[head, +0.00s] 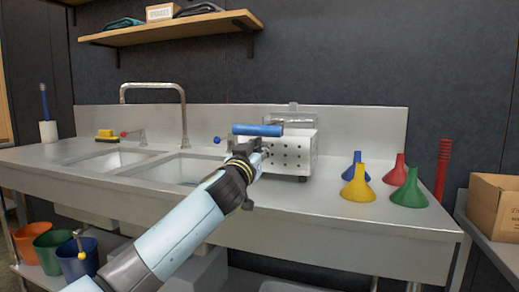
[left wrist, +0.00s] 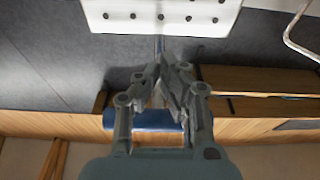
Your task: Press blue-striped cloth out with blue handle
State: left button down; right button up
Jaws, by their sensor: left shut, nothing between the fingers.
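The press is a pale metal box with a perforated front (head: 298,154), standing on the counter right of the sinks. Its blue handle (head: 257,130) lies level across the upper left of the box; a blue bar that looks like it (left wrist: 119,122) shows behind my finger linkages in the left wrist view. My left gripper (head: 262,155) is shut and empty, just below the handle in the head view; whether it touches is unclear. The wrist view shows its closed fingers (left wrist: 167,66) below the perforated panel (left wrist: 160,14). I see no blue-striped cloth. My right gripper is out of view.
Blue, red, yellow and green funnels (head: 357,187) stand to the right on the counter (head: 300,200), beside a red brush (head: 443,165). A tap (head: 183,115) rises behind the sink basins (head: 180,170). A cardboard box (head: 492,205) sits far right.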

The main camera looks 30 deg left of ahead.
pick_arm(q)
jog(key=r+p, duration=0.7)
jog(key=r, duration=0.3)
jog(key=shift+w+r+p, duration=0.15)
jog(key=shift+w+p, duration=0.05)
jog(key=shift+p, duration=0.2)
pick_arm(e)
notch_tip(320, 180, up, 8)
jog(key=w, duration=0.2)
pick_arm(q)
notch_tip(320, 180, up, 8)
jog(key=w+p, duration=0.2)
jog(key=p, duration=0.4)
jog(key=shift+a+r, duration=0.15)
jog(key=shift+a, duration=0.15)
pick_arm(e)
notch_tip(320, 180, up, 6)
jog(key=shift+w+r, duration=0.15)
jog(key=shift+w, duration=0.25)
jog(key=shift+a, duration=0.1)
pick_arm(q)
jog(key=w+r+p, duration=0.4)
jog(key=r+p, duration=0.1)
jog(key=r, duration=0.2)
jog(key=shift+a+r, duration=0.3)
jog(key=shift+a, duration=0.15)
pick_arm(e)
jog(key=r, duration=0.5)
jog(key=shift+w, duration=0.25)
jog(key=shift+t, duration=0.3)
